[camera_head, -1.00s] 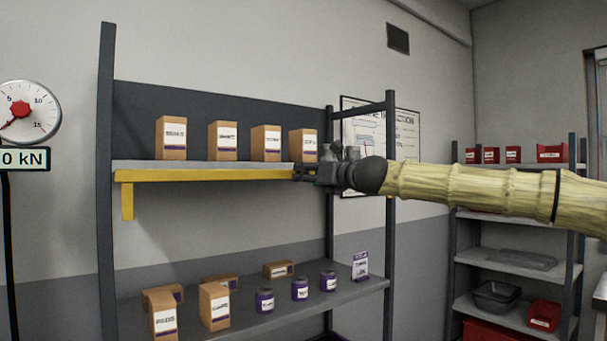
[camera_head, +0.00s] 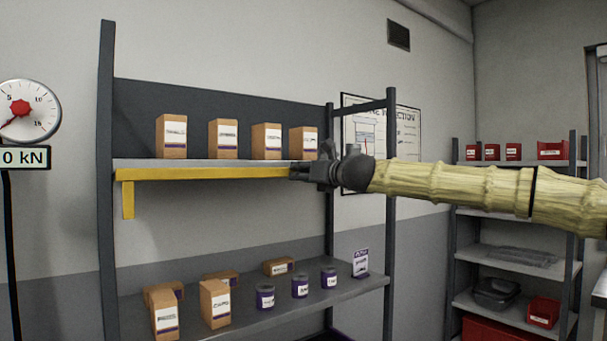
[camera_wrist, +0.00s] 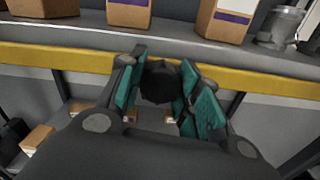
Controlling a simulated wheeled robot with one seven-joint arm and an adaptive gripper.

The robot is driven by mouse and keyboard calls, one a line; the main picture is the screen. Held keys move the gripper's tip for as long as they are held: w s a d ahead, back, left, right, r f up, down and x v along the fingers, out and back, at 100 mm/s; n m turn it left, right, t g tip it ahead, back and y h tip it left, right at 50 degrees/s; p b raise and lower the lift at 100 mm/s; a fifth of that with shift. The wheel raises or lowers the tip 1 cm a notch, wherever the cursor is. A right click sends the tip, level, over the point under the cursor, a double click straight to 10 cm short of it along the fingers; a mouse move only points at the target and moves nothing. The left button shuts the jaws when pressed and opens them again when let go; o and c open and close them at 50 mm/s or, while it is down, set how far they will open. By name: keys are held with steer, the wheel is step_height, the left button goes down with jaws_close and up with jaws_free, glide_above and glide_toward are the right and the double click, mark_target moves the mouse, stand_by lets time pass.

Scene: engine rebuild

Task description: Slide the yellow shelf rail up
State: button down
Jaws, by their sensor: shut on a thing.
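The yellow shelf rail (camera_head: 215,173) runs along the front edge of the upper shelf in the head view, with a short yellow leg hanging at its left end. It also crosses the wrist view (camera_wrist: 260,80) from left to right. My gripper (camera_head: 296,171) is at the right end of the rail, just below the shelf edge. In the wrist view my gripper (camera_wrist: 162,64) has its teal pads on both sides of a dark, many-sided knob (camera_wrist: 160,82) just in front of the rail. How the knob joins the rail is hidden.
Several cardboard boxes (camera_head: 223,139) stand on the upper shelf (camera_head: 200,163), close above the rail. The lower shelf (camera_head: 330,297) holds more boxes and purple jars (camera_head: 300,285). A dark upright (camera_head: 390,225) stands close to my arm. The space between the shelves is open.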

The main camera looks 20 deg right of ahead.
steer(key=shift+d+r+p, duration=0.1)
steer(key=shift+r+p, duration=2.4)
steer(key=shift+r, duration=0.85)
steer(key=c, duration=1)
jaws_free()
steer(key=shift+o, duration=0.2)
steer(key=shift+s+f, duration=0.1)
steer(key=shift+f, duration=0.05)
steer(key=v, duration=1.1)
steer(key=shift+s+d, duration=0.2)
steer(key=shift+s, duration=0.15)
